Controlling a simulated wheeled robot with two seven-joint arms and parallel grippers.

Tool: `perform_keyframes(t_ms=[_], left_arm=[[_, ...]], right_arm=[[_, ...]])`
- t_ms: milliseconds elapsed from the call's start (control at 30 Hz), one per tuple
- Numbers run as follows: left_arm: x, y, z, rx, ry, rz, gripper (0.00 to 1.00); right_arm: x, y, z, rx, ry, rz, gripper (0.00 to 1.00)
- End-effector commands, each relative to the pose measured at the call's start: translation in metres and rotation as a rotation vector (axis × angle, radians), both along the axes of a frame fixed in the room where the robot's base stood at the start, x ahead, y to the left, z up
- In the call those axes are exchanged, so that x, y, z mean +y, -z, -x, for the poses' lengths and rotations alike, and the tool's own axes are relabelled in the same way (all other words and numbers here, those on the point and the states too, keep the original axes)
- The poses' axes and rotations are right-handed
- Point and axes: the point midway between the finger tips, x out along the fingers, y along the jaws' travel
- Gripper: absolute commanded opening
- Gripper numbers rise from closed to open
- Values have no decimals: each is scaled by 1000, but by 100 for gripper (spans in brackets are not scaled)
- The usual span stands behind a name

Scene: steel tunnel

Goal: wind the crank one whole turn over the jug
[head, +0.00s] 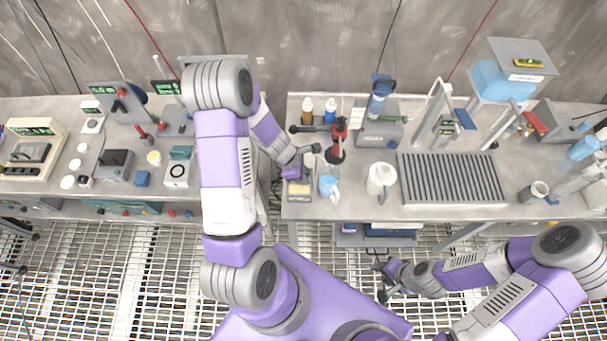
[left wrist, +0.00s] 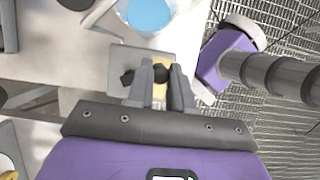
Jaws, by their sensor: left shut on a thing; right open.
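A small grey unit with a yellow top (head: 298,189) stands near the bench's front edge. Its grey plate (left wrist: 122,58) lies under my left fingers in the left wrist view. My left gripper (head: 303,174) is shut on a dark knob, which I take for the crank's handle (left wrist: 161,74); the rest of the crank is mostly hidden by the fingers. A light blue jug (head: 328,185) stands just right of the unit; its blue inside also shows at the top of the left wrist view (left wrist: 150,13). My right gripper (head: 383,282) is open and empty, in front of the bench.
A white jug (head: 380,180) stands right of the blue one, then a slatted grey tray (head: 452,178). A red and black stand (head: 336,143) and small bottles (head: 307,108) are behind the jug. A gap separates this bench from the left one. Grating floor lies in front.

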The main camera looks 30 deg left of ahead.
Motion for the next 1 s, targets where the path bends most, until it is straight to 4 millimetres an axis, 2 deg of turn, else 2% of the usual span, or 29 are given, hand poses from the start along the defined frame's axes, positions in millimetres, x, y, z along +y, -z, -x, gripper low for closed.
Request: perform_keyframes(t_ms=[33,67,200,233,567,900,1000], left_arm=[[0,0,0,0,1,0,0],[0,0,0,1,0,0,22],[0,0,0,1,0,0,44],[0,0,0,1,0,0,46],[1,-5,0,-1,0,-2,46],[18,-56,11,-3,1,-2,46],[22,-65,13,-2,1,0,46]], right_arm=[[0,0,0,0,0,0,46],[0,0,0,0,0,0,46],[0,0,0,0,0,0,46],[0,0,0,0,0,0,46],[0,-2,0,0,0,0,46],[0,-19,0,0,0,0,46],[0,-22,0,0,0,0,46]])
